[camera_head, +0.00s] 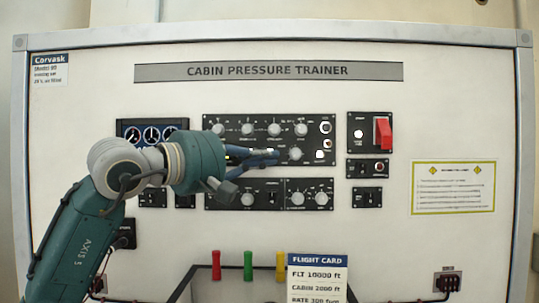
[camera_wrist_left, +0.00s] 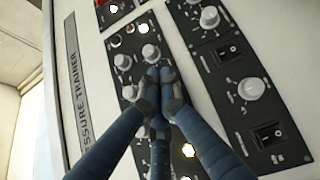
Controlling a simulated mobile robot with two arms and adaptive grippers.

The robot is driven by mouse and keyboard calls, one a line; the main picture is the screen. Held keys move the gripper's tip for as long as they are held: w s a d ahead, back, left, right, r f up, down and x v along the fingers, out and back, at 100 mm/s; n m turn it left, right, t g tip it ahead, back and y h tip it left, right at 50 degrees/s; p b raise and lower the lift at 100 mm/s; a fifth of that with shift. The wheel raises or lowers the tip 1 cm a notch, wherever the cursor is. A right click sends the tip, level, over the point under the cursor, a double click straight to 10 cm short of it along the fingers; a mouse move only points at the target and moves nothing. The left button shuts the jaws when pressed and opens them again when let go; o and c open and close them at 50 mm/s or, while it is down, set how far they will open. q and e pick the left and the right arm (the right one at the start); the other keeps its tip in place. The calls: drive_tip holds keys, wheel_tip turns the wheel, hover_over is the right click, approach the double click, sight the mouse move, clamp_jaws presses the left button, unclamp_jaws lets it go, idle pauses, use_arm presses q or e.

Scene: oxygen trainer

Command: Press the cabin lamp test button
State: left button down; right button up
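The main control panel (camera_head: 310,168) is black, with knobs and small round buttons. Which is the lamp test button I cannot read. My left gripper (camera_head: 276,158) is in front of the panel, left of these buttons. In the wrist view its fingers (camera_wrist_left: 161,76) have their tips together, empty, close to a knob (camera_wrist_left: 150,52). Contact cannot be judged. My right gripper is not in view.
A red guarded switch (camera_head: 382,133) is on a small panel to the right. Gauges (camera_head: 152,133) are partly behind my left arm. A lower panel (camera_head: 310,195) has more knobs. Red, green and yellow handles (camera_head: 248,262) and a flight card (camera_head: 317,278) stand below.

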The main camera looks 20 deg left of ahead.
use_arm(q)
drive_tip(key=shift+w+a+r, duration=0.1)
drive_tip(key=shift+w+a, duration=0.05)
drive_tip(key=shift+w, duration=0.1)
idle(0.3)
idle(0.4)
drive_tip(key=shift+s+d, duration=0.25)
drive_tip(key=shift+s, duration=0.45)
drive_tip(key=s+b, duration=0.1)
drive_tip(key=s, duration=0.1)
drive_tip(key=s+d, duration=0.1)
drive_tip(key=s, duration=0.1)
drive_tip(key=shift+s+d+b, duration=0.2)
drive_tip(key=shift+s+b, duration=0.15)
drive_tip(key=shift+b, duration=0.05)
